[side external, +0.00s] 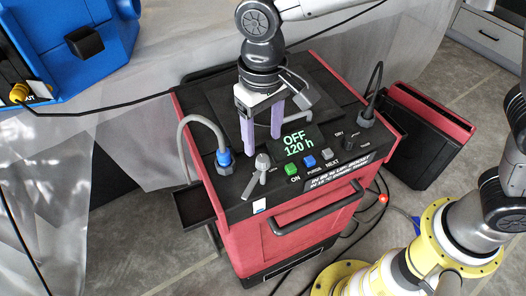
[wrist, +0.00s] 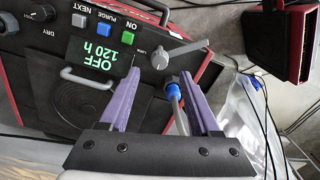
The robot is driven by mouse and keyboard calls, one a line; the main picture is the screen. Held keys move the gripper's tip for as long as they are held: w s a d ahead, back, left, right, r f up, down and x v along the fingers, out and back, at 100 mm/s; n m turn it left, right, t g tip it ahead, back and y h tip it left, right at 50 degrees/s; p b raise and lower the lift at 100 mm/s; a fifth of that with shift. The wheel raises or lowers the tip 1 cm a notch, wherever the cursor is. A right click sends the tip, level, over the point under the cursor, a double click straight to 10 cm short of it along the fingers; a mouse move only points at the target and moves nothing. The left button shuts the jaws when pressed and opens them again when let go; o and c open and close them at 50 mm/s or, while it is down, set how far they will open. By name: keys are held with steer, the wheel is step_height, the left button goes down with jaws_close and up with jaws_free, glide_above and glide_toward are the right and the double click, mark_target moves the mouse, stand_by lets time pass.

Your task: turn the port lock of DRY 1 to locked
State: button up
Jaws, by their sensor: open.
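The red and black drying unit (side external: 292,228) stands on the floor, its display (side external: 299,142) reading OFF and 120 h. A grey lever knob (side external: 262,162), apparently the port lock, sits on its top near the front left, with its lever pointing down toward the front edge. In the wrist view the knob (wrist: 160,58) lies just beyond the fingertips, its lever pointing right and slightly up. My gripper (side external: 262,141) is open and empty, its purple fingers (wrist: 161,76) pointing down above the panel behind the knob. The lock's small label is too small to read surely.
A blue hose connector (side external: 224,157) with a grey hose stands left of the knob. Green (side external: 292,169), blue (side external: 309,161) and grey (side external: 327,154) buttons lie to its right. A black plug (side external: 367,115) with a cable stands at the right corner.

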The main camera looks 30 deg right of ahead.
mark_target(263, 158)
step_height(263, 158, down, 6)
steer(key=shift+r, duration=0.1)
stand_by(0.4)
jaws_close()
stand_by(1.2)
